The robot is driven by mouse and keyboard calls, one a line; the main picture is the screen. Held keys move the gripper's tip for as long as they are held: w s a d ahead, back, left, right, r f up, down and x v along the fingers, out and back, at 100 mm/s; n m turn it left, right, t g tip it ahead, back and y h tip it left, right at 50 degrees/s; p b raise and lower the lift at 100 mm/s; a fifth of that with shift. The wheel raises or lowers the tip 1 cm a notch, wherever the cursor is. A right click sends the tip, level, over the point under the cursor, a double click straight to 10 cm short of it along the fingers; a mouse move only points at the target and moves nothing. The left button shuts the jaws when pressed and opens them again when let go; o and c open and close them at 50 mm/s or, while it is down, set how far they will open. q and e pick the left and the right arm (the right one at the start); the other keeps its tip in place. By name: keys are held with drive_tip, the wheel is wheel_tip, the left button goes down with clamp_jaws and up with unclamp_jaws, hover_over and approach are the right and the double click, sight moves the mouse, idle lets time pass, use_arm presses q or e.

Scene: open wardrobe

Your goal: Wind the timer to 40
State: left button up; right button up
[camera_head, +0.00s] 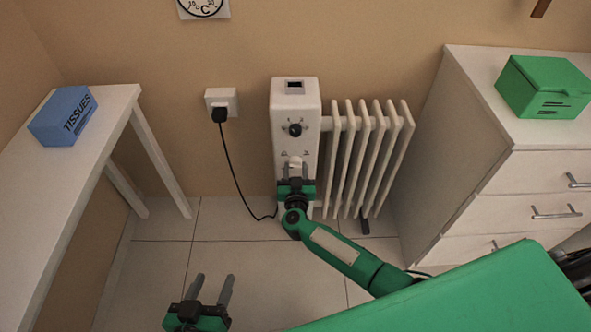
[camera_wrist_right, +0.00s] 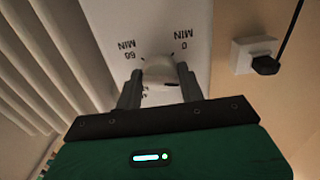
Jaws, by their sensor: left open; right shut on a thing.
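The timer is a pale round knob (camera_wrist_right: 160,73) on the front panel of a white heater (camera_head: 297,95). In the right wrist view it has "0 MIN" and "60 MIN" printed on either side; other marks are partly hidden and I cannot read its setting. My right gripper (camera_head: 295,174) is at the lower knob on the panel, its two fingers closed on either side of the timer knob. In the right wrist view the fingers (camera_wrist_right: 158,88) grip it. My left gripper (camera_head: 212,290) is open and empty, low over the floor at the bottom left.
A black dial (camera_head: 295,129) sits above the timer. Heater fins (camera_head: 365,155) stand to the right. A black cord runs from the wall socket (camera_head: 221,98). A white table with a tissue box (camera_head: 62,117) is left; a dresser with a green box (camera_head: 545,87) is right.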

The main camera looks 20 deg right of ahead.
idle(0.9)
drive_tip(key=o, duration=1)
drive_tip(key=shift+c, duration=0.2)
drive_tip(key=shift+s, duration=0.1)
use_arm(q)
drive_tip(key=shift+s+a+f+g+y+p, duration=0.2)
drive_tip(key=shift+a+g+y+p, duration=0.3)
drive_tip(key=shift+a+g, duration=0.35)
drive_tip(key=shift+s+a+f+g+y+p, duration=0.1)
drive_tip(key=shift+s+a+g+y+p, duration=0.15)
drive_tip(key=shift+a+g+y+p, duration=0.55)
drive_tip(key=shift+s+a+f+g+y+p, duration=0.15)
drive_tip(key=shift+a+g+p, duration=0.25)
drive_tip(key=shift+a, duration=0.8)
use_arm(e)
drive_tip(key=v, duration=1.3)
drive_tip(key=shift+s, duration=0.35)
